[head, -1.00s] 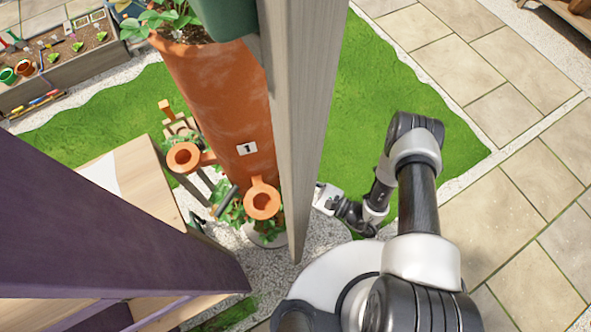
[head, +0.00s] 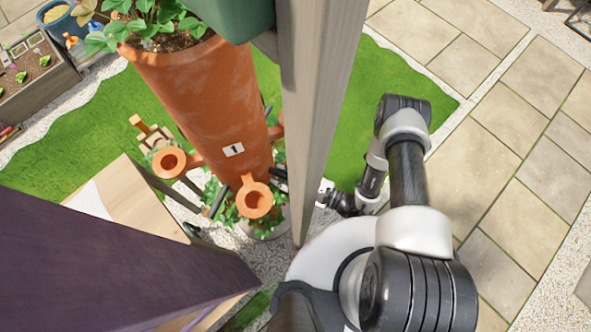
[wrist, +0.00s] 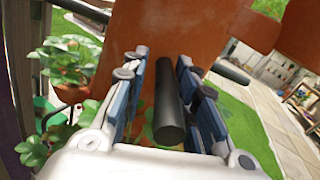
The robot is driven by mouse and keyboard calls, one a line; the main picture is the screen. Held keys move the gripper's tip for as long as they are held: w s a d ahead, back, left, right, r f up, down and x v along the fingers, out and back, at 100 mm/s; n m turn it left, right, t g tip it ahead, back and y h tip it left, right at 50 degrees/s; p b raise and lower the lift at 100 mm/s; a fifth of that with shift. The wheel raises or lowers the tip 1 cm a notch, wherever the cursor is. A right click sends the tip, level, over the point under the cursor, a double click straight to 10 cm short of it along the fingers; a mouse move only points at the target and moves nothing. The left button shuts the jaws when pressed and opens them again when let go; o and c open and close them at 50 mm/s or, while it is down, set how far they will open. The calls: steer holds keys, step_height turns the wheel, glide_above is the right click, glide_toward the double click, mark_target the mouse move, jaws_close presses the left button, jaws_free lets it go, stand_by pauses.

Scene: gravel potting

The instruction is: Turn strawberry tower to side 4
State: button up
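The orange strawberry tower (head: 215,100) stands upright beside a wooden post. Its white plate with a 1 (head: 233,150) faces my body camera. Ring-shaped planting cups (head: 256,200) stick out near its foot, and strawberry plants (head: 150,22) grow on top. In the wrist view, my gripper (wrist: 162,57) is open, with its two fingers on either side of a black bar handle (wrist: 170,105) on the tower wall (wrist: 175,30). A gap shows between the bar and each finger.
The grey wooden post (head: 310,110) stands close between my arm and the tower. A dark purple panel (head: 100,265) and a wooden bench top (head: 135,195) are at the left. Grass and paving (head: 500,170) on the right are clear.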

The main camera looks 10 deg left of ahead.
steer(key=shift+o, duration=0.2)
steer(key=v, duration=1.2)
steer(key=shift+w+r, duration=0.1)
steer(key=shift+c, duration=0.2)
